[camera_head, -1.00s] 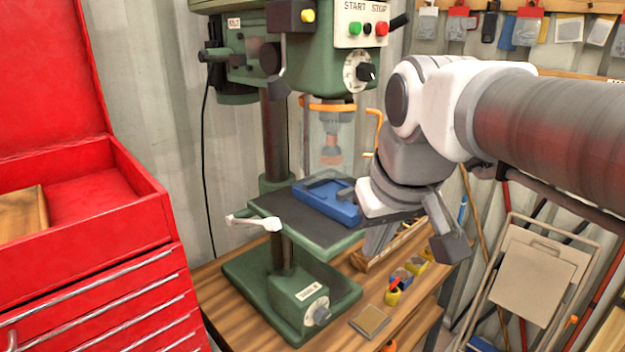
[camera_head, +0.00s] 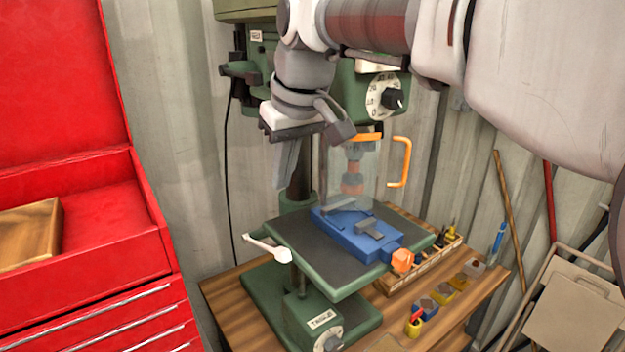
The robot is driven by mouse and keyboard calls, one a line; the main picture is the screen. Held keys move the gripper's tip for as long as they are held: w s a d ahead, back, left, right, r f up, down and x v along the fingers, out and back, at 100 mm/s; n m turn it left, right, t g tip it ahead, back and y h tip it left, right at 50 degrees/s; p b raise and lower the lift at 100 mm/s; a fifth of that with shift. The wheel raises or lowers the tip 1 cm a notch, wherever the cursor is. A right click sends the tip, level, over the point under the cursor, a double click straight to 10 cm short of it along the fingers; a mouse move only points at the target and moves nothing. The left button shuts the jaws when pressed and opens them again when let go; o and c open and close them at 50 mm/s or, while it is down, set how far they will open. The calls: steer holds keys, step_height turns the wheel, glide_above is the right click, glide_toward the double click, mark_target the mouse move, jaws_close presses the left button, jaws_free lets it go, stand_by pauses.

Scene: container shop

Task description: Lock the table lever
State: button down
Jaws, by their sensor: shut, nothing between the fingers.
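The green drill press stands on a wooden bench. Its table (camera_head: 290,236) carries a blue vise (camera_head: 352,238) with an orange knob at its right end. The white table lever (camera_head: 268,250) sticks out from the left side of the column under the table, its thin end pointing up and left. My gripper (camera_head: 280,186) is shut and empty, pointing down. In the picture it is above the lever and left of the drill chuck, apart from the lever. The table's label and dial (camera_head: 326,340) show below on the base.
A red tool chest (camera_head: 120,240) with an open lid stands at the left. The clear guard with an orange handle (camera_head: 402,162) surrounds the drill chuck (camera_head: 352,178). Small pots and a wooden rack (camera_head: 400,281) lie on the bench at right. Free space lies between chest and lever.

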steer(key=shift+a, duration=0.1)
stand_by(0.3)
glide_above(281, 249)
steer(key=w+a, duration=0.1)
step_height(281, 249, down, 10)
steer(key=shift+w+a+r, duration=0.1)
steer(key=shift+r, duration=0.05)
steer(key=f, duration=0.1)
steer(key=s+d+f, duration=0.1)
steer(key=f, duration=0.1)
steer(key=shift+s, duration=0.1)
steer(key=shift+f, duration=0.1)
steer(key=shift+s+d+f+b, duration=0.1)
steer(key=shift+f+b, duration=0.05)
steer(key=shift+b, duration=0.25)
steer(key=b, duration=0.1)
steer(key=f+b, duration=0.1)
steer(key=shift+s+d+f+b, duration=0.2)
steer(key=shift+s+f+b, duration=0.05)
steer(key=shift+b, duration=0.1)
step_height(281, 249, down, 9)
steer(key=s+d+t+y+b, duration=0.1)
steer(key=s+t+b, duration=0.1)
steer(key=b, duration=1.2)
steer(key=shift+s+d+t+y, duration=0.25)
steer(key=shift+d+t+y, duration=0.05)
steer(key=shift+d+y, duration=0.1)
